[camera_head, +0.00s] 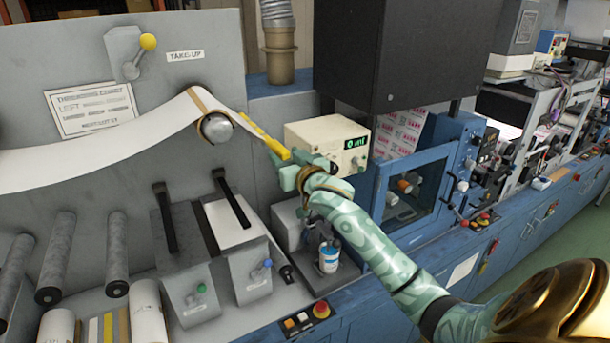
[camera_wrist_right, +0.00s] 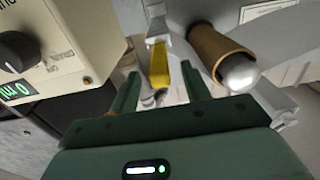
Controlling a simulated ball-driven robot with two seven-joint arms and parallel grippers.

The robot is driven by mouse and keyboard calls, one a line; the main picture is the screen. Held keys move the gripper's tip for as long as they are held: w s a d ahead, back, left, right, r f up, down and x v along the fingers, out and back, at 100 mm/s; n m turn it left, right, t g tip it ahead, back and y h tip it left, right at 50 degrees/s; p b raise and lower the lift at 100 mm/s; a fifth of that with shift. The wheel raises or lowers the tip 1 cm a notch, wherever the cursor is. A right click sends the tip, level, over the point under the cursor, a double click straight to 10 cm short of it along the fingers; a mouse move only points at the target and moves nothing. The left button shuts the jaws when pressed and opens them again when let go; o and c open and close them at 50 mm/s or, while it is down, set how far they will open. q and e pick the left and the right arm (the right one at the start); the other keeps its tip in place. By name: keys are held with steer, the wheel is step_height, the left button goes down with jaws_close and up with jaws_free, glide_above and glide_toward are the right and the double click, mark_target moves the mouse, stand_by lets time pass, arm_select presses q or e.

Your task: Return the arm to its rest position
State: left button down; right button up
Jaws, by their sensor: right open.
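My right arm (camera_head: 370,245), pale green and patterned, reaches in from the lower right. Its green gripper (camera_head: 280,168) is near the left side of a beige box with a green display (camera_head: 330,142). The gripper is open. A yellow bar (camera_head: 262,138) lies just beyond it in the head view. In the right wrist view the fingers (camera_wrist_right: 160,92) stand apart, with the yellow bar (camera_wrist_right: 160,68) showing between them. I cannot tell whether they touch it. My left gripper is not in view.
The take-up shaft (camera_head: 216,128) with white web (camera_head: 100,150) is left of the gripper; its brown core (camera_wrist_right: 215,50) shows close by in the wrist view. A blue windowed cabinet (camera_head: 437,190) stands right.

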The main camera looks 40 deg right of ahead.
steer(key=s+a+b, duration=0.1)
steer(key=s+a, duration=0.1)
steer(key=s, duration=1)
steer(key=shift+s+a, duration=0.15)
steer(key=shift+s, duration=0.05)
